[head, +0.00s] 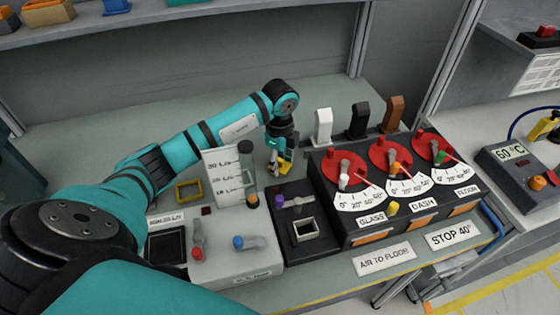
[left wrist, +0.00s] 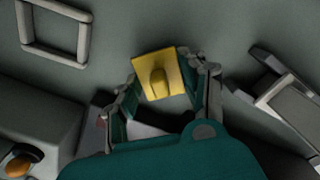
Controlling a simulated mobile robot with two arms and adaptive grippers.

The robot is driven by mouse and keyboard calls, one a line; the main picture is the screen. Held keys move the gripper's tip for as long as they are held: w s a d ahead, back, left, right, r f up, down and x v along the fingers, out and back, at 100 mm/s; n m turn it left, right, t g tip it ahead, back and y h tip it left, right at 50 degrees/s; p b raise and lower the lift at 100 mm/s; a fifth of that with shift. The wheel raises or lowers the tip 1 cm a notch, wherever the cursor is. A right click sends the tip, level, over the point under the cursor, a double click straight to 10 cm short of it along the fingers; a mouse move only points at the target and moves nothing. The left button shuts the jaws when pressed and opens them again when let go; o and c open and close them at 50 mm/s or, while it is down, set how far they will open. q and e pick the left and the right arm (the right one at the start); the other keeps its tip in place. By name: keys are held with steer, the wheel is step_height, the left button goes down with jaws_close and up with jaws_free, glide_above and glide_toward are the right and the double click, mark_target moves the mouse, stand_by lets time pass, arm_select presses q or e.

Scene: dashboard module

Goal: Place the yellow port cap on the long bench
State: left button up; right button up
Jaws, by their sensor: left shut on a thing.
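The yellow port cap (left wrist: 158,76) is a small square plate with a raised knob. My left gripper (left wrist: 162,92) is shut on it, with a finger on either side in the left wrist view. In the head view the left gripper (head: 280,164) hangs low over the grey-green long bench (head: 110,146), behind the control boxes, and the yellow cap (head: 286,167) shows at its fingertips. I cannot tell whether the cap touches the bench. My right gripper is not in view.
A yellow square frame (head: 189,190) lies left of a white scale card (head: 222,176). A dashboard box with red dials (head: 390,154) stands right of the gripper. White, black and brown levers (head: 323,126) stand behind it. Bench at the back left is clear.

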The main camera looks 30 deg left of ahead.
arm_select(q)
steer(key=shift+f, duration=0.35)
steer(key=shift+f, duration=0.1)
steer(key=shift+f, duration=0.15)
steer(key=o, duration=0.8)
steer(key=shift+o, duration=0.2)
